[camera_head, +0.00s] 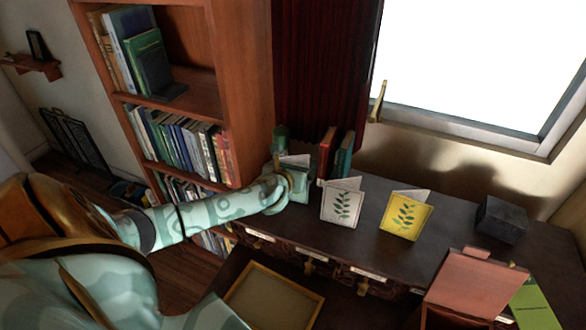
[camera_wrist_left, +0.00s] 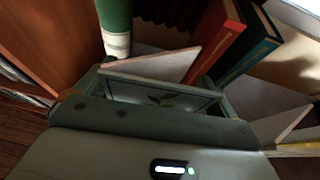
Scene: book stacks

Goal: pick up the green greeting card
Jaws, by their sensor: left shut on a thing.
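The green greeting card (camera_head: 297,160) stands at the left end of the dark desk, its pale back panel showing above my left gripper (camera_head: 298,180). In the left wrist view the card (camera_wrist_left: 155,65) shows its pale panel and part of a leaf print between the fingers of my left gripper (camera_wrist_left: 155,88). The left gripper is shut on the card. Most of the card's front is hidden by the gripper. I cannot tell if its lower edge touches the desk. My right gripper is not in view.
A white card (camera_head: 341,204) and a yellow card (camera_head: 406,216) stand to the right on the desk (camera_head: 375,250). Red (camera_head: 327,152) and teal (camera_head: 344,155) books stand behind. A green cylinder (camera_wrist_left: 115,28) is close behind the gripper. A bookcase (camera_head: 247,90) rises at left.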

